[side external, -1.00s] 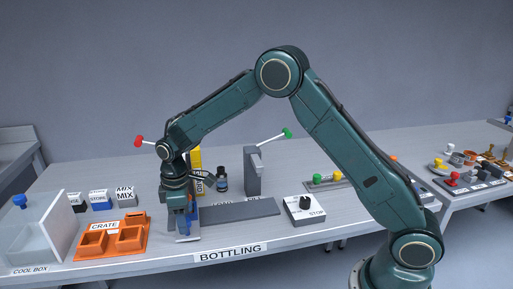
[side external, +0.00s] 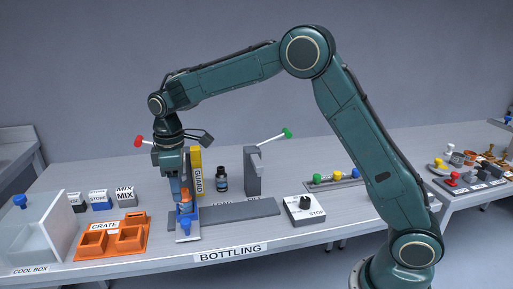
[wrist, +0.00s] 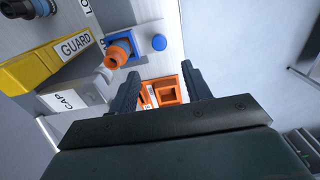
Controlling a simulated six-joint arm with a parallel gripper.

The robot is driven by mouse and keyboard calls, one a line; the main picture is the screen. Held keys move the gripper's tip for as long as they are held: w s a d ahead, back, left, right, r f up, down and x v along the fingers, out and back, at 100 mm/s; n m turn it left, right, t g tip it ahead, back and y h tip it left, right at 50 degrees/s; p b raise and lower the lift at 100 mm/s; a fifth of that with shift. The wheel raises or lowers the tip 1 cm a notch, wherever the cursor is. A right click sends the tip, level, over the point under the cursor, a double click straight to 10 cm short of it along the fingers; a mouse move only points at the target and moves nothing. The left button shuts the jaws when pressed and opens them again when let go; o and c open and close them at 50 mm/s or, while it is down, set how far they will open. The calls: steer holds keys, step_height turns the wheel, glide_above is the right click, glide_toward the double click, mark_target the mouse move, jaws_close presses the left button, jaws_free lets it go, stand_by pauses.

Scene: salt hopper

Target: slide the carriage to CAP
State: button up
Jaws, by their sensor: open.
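The carriage is a blue holder (side external: 193,213) at the left end of the grey track (side external: 240,209) in the side view. An orange-topped bottle (side external: 188,200) stands in it. In the wrist view the blue carriage (wrist: 109,43) surrounds the orange bottle (wrist: 119,54), and a round blue knob (wrist: 159,42) sits beside it. A grey block lettered CAP (wrist: 62,99) is near the carriage. My gripper (wrist: 160,77) is open and empty, its fingers apart. In the side view it hangs above the carriage, with its fingertips partly hidden.
The yellow guard (side external: 196,170) stands upright behind the carriage. A dark bottle (side external: 221,180) and a grey post with a green-knobbed lever (side external: 253,170) stand to the right. An orange crate (side external: 94,250) lies to the left. A dial box (side external: 305,209) sits at the track's right.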

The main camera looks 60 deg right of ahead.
step_height(320, 180, up, 4)
steer(key=shift+f, duration=0.25)
steer(key=s+d+r+m+t, duration=0.25)
steer(key=s+r, duration=0.25)
steer(key=s, duration=0.3)
steer(key=s+d+r+m+t, duration=0.1)
steer(key=s+d+r+m, duration=0.15)
steer(key=s+r, duration=0.45)
steer(key=s+d+f+m+t, duration=0.1)
steer(key=s+f+m, duration=0.1)
steer(key=s, duration=0.7)
steer(key=s+d+f+m+t, duration=0.1)
steer(key=s+d+f+m, duration=0.1)
steer(key=s, duration=0.7)
steer(key=shift+f, duration=0.55)
